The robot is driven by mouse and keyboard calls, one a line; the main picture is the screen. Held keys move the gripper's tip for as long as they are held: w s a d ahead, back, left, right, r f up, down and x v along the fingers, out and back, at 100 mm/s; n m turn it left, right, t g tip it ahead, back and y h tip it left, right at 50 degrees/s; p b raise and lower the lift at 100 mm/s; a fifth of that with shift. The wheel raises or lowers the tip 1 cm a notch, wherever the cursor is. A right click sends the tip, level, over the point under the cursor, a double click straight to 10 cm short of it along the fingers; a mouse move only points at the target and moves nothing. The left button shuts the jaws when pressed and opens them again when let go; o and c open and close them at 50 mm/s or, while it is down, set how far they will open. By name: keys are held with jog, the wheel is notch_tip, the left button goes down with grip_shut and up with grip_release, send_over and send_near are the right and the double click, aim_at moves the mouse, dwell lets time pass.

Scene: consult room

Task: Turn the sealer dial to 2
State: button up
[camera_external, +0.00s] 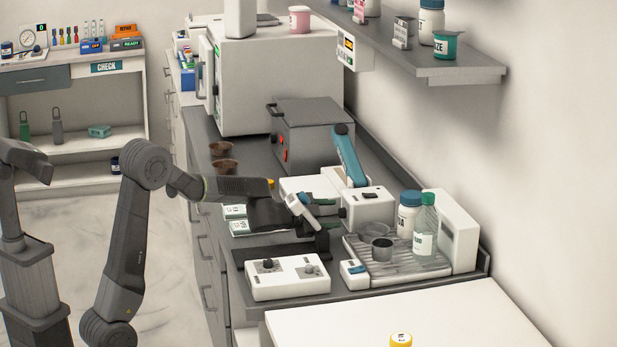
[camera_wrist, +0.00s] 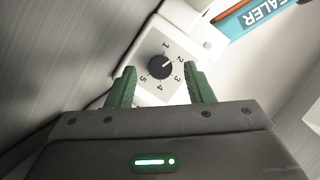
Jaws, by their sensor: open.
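The sealer (camera_external: 368,208) is a white box with a raised teal arm on the counter; its lettered teal part (camera_wrist: 262,14) shows at the top right of the wrist view. Its black round dial (camera_wrist: 157,68) sits on a pale plate numbered 1 to 5. The dial's light pointer mark appears to face the 2. My gripper (camera_wrist: 159,70) is open, with one green finger on each side of the dial. I cannot tell whether the fingers touch it. In the external view my gripper (camera_external: 338,214) is at the sealer's left side, and the dial is hidden.
A white box with knobs (camera_external: 288,277) stands in front of my gripper. A grey ribbed tray (camera_external: 400,272) holds a metal cup, a white bottle and a clear green-capped bottle, right of the sealer. A grey box (camera_external: 313,125) stands behind. A wall shelf (camera_external: 455,75) overhangs the back.

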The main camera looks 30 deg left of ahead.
jog(key=p+v, duration=0.1)
jog(key=v, duration=1.1)
jog(key=shift+s+a+r, duration=0.1)
jog(key=shift+s+r, duration=0.1)
jog(key=shift+s, duration=0.05)
jog(key=r+p, duration=0.1)
jog(key=p, duration=0.1)
jog(key=shift+w+p, duration=0.2)
jog(key=shift+p, duration=0.15)
jog(key=n+p, duration=0.1)
jog(key=p, duration=0.2)
jog(key=w+n+g+p, duration=0.1)
jog(key=p, duration=0.2)
jog(key=n+g+p, duration=0.1)
jog(key=p, duration=0.2)
jog(key=shift+w+a+r+h, duration=0.2)
jog(key=shift+w+h, duration=0.1)
jog(key=shift+w, duration=0.1)
jog(key=x, duration=1.2)
jog(key=shift+w+d+f, duration=0.15)
jog(key=shift+w, duration=0.15)
